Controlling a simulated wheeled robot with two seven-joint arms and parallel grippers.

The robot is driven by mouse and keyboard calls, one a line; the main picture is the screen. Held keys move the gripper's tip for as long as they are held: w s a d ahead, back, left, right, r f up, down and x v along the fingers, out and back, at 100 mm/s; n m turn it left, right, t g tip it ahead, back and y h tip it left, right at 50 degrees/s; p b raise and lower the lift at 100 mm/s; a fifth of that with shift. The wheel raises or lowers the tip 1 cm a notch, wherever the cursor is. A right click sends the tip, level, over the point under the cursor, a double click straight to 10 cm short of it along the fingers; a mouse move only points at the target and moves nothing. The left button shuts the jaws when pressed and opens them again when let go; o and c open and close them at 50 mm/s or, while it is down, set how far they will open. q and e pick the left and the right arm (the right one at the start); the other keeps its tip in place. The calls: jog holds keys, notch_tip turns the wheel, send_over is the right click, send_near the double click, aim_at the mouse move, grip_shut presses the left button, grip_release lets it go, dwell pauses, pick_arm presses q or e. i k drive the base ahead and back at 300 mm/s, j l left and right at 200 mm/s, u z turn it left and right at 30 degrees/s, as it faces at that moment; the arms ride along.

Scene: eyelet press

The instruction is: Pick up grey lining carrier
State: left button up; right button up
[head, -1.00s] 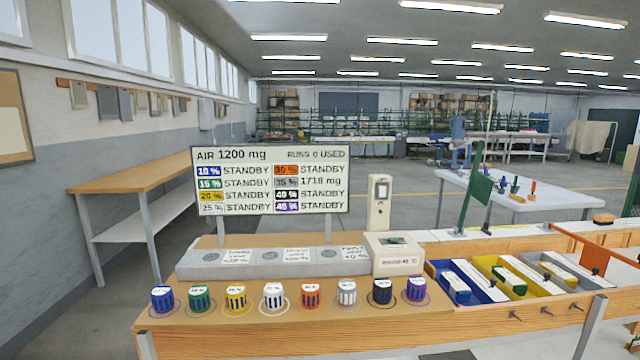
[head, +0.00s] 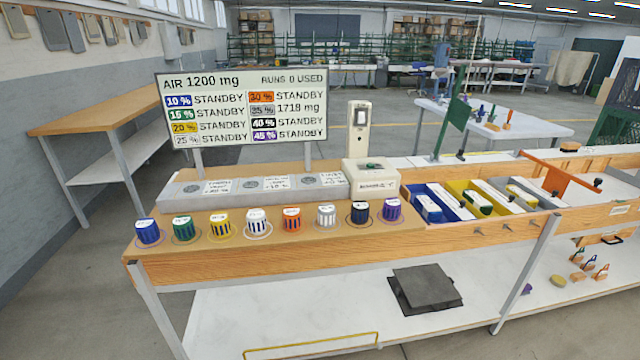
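I cannot tell for certain which thing is the grey lining carrier. A grey compartment (head: 548,200) at the right end of the bin row holds a small pale block (head: 521,195) with a dark part. The yellow compartment (head: 456,188) beside it holds a white and green block (head: 478,203). The blue compartment (head: 456,209) holds a white and blue block (head: 428,208). A grey-white ribbed cup (head: 326,215) stands upright in the row of coloured cups on the wooden bench. Neither of my grippers is in view.
A sign board (head: 243,108) stands behind the cups, and a pale box (head: 370,178) is right of it. An orange bar (head: 560,174) crosses near the grey compartment. A dark flat plate (head: 425,288) lies on the lower white shelf (head: 300,315). A white table (head: 500,122) stands behind.

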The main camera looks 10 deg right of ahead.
aim_at(326, 211)
jog(key=i+j+z, duration=0.2)
jog(key=i+z, duration=0.25)
jog(key=i+j+z, duration=0.3)
jog(key=z, duration=0.15)
